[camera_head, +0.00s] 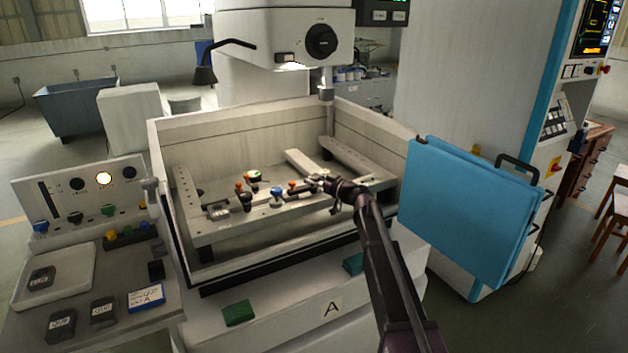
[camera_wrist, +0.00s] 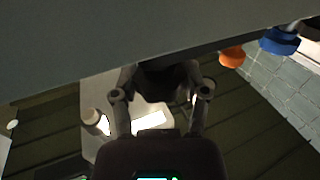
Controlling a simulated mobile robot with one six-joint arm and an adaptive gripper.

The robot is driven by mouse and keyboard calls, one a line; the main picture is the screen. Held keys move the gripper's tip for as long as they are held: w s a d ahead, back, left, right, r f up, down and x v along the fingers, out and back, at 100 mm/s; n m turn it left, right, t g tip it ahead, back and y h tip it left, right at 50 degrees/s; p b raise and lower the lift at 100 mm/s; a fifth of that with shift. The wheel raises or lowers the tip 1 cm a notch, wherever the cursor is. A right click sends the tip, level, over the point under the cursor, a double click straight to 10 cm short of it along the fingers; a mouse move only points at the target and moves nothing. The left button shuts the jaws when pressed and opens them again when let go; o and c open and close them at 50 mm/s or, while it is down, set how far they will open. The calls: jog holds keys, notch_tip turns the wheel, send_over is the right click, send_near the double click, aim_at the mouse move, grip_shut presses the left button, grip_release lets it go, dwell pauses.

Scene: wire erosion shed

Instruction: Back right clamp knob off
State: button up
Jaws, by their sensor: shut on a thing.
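My gripper (camera_head: 331,186) is at the right part of the work frame (camera_head: 230,232) inside the open machine tank. In the wrist view my gripper (camera_wrist: 161,92) has its two fingers on either side of a dark, rounded knob (camera_wrist: 165,82) and is shut on it. The knob's upper part is cut off by a large grey surface in front of the camera. In the head view the gripper hides this knob, so I cannot tell whether it is still seated. An orange knob (camera_head: 291,186) and a blue knob (camera_head: 276,193) stand to the left of the gripper.
More knobs stand further left, including a black knob (camera_head: 245,202). Tank walls (camera_head: 245,133) surround the work frame. The machine head (camera_head: 284,38) hangs above the back. A blue door panel (camera_head: 465,210) stands close on the right. A control shelf (camera_head: 110,320) with small boxes is at left.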

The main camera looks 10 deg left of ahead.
jog(key=o, duration=1.1)
jog(key=shift+o, duration=0.2)
jog(key=v, duration=1.2)
